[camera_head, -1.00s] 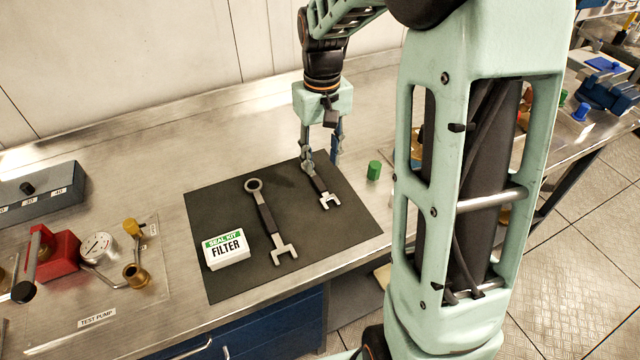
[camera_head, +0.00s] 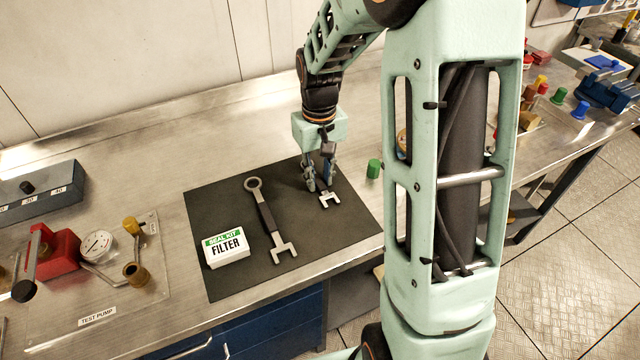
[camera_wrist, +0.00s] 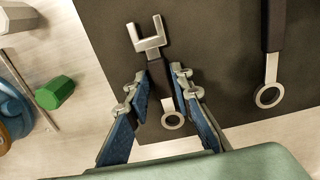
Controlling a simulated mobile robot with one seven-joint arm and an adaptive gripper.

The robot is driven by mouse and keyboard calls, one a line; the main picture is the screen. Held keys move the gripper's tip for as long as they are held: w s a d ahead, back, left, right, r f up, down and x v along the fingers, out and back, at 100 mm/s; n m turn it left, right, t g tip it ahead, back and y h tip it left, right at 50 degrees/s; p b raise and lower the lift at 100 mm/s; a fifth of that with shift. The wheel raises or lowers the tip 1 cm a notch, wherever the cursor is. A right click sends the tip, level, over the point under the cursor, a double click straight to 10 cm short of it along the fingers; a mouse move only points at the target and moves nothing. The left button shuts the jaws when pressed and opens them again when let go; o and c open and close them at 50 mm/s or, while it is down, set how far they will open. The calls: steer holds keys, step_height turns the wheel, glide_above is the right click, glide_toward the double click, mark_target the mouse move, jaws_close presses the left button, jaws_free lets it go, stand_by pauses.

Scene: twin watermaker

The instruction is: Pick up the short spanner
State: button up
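The short spanner lies on the dark mat (camera_head: 225,275), with its open jaw (camera_head: 329,199) toward the front edge. Much of its dark handle is hidden by my gripper (camera_head: 321,183) in the head view. In the wrist view the short spanner (camera_wrist: 149,38) shows its jaw, dark handle and ring end. My gripper (camera_wrist: 158,82) is open, with one finger on each side of the handle. A narrow gap seems to remain on each side. I cannot tell the exact fingertip height above the mat.
A test pump (camera_head: 62,252) is at the left. The bench behind the mat is clear.

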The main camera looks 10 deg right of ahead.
mark_target(319, 181)
jaws_close()
steer(key=shift+r, duration=0.45)
step_height(319, 181, up, 2)
steer(key=shift+r, duration=0.15)
steer(key=s+a+r, duration=0.9)
steer(key=a, duration=0.1)
steer(key=shift+s+a+r+b, duration=0.2)
steer(key=shift+r+b, duration=0.15)
steer(key=shift+r, duration=0.05)
